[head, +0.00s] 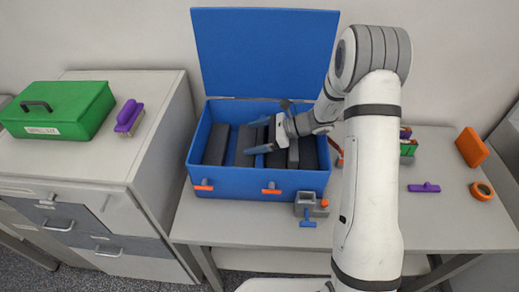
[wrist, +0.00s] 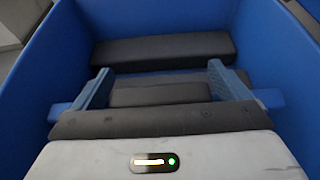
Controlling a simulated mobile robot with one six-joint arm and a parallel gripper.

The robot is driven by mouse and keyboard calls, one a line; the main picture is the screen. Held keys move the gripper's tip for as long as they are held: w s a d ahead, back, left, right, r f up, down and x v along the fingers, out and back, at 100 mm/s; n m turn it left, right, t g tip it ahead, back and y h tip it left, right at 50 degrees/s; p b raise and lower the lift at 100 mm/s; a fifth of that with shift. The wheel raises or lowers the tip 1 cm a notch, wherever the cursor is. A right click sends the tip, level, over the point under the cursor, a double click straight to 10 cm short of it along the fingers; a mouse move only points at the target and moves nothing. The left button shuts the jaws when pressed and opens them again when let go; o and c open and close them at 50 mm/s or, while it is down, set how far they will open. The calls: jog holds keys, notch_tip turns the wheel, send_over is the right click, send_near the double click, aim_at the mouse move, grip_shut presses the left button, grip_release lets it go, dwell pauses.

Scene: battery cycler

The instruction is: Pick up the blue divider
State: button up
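The open blue case (head: 240,184) stands on the table with its lid (head: 265,50) raised, and dark grey blocks (head: 216,145) lie inside it. My gripper (head: 247,137) is inside the case outline, over the blocks. In the wrist view my gripper (wrist: 160,68) has its blue fingers spread wide, with nothing clasped between them. A dark block (wrist: 160,93) shows below and between the fingers, and another dark block (wrist: 163,48) lies beyond. I cannot pick out a separate blue divider from the blue case and fingers; part of the case is hidden by my arm.
A small grey clamp (head: 311,207) stands at the case's front right. A purple tool (head: 424,187), an orange roll (head: 482,190) and an orange block (head: 471,147) are at right. A green box (head: 60,112) and a purple brush (head: 129,117) are on the left cabinet.

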jog(key=c, duration=1.3)
jog(key=shift+r, duration=0.1)
jog(key=shift+c, duration=0.2)
